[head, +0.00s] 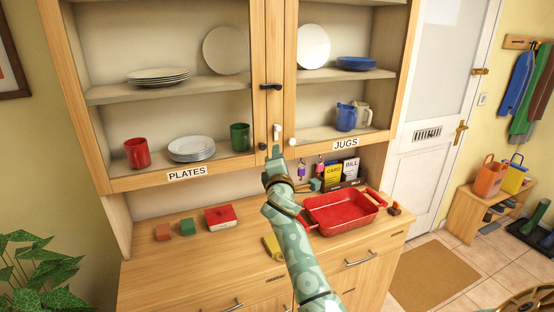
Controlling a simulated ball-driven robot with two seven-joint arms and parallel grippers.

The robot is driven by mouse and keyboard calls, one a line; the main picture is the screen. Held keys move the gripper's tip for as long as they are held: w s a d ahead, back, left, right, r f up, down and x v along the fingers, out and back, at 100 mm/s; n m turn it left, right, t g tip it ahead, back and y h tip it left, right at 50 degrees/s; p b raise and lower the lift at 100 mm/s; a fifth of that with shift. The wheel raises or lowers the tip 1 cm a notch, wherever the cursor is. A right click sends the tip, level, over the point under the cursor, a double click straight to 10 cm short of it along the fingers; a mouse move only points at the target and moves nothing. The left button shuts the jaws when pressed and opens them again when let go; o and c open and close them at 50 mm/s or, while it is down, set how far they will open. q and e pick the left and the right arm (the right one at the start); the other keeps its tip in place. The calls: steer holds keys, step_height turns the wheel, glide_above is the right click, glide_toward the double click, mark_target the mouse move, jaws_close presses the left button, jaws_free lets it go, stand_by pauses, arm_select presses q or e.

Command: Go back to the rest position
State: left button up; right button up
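One of my arms, which looks like the right one, reaches up from the bottom edge of the head view. Its gripper (275,152) is in front of the middle of the wooden cabinet (71,92), just below a small pale catch (277,131) between the two doors. I cannot tell whether it touches the catch or whether its fingers are apart. Nothing is clearly held in it. My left gripper is not in view. The arm covers part of the counter and the drawers below.
A red tray (341,225) stands on the counter (226,249) close to the right of my arm. A red box (220,217) and small blocks (187,226) sit further left. A dark latch (271,87) is above my gripper.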

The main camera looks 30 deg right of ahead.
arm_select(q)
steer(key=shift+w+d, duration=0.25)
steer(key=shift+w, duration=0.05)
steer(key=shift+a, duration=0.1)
